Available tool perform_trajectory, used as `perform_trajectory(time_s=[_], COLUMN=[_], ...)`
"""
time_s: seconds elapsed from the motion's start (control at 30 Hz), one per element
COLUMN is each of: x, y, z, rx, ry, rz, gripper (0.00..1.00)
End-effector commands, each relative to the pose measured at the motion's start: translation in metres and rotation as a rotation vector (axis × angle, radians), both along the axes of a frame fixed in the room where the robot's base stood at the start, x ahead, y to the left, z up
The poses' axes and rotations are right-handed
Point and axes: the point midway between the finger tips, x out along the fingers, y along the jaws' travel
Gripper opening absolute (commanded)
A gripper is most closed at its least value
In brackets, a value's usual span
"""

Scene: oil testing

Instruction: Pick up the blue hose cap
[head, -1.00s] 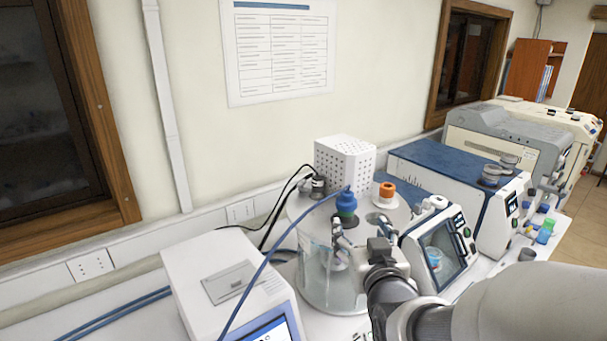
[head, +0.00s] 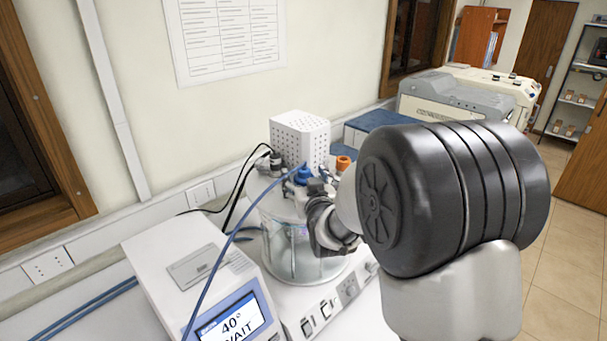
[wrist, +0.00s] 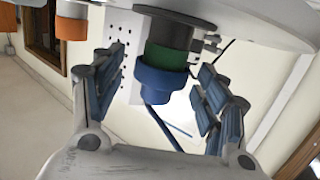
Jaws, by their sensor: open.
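The blue hose cap (head: 302,175) stands on the lid of the glass bath, with the blue hose running to it. In the wrist view the blue cap (wrist: 163,80) shows near the middle, with a green band and a dark part beside it; this view looks upside down. My gripper (wrist: 158,92) is open, with one finger on each side of the cap in the picture. Gaps show between the cap and both fingers. In the head view my arm hides much of the gripper, which is close to the cap's right side.
An orange cap (head: 343,163) stands to the right on the lid and also shows in the wrist view (wrist: 71,27). A perforated white box (head: 300,138) is behind the blue cap. A white device with a screen (head: 232,325) stands at front left.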

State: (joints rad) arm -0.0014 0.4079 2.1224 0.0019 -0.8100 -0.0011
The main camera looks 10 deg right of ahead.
Motion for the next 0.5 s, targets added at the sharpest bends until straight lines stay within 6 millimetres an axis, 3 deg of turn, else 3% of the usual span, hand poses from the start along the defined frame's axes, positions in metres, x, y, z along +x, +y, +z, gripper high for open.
perform_trajectory(time_s=[0.1, 0.33, 0.5], x=[0.0106, 0.0125, 0.0123], y=[0.0000, 0.0000, -0.0001], z=[-0.0022, -0.0024, -0.0023], rx=[0.000, 0.000, 0.000], ry=[0.001, 0.001, 0.001], rz=[0.000, 0.000, 0.000], gripper=[0.67, 0.67, 0.57])
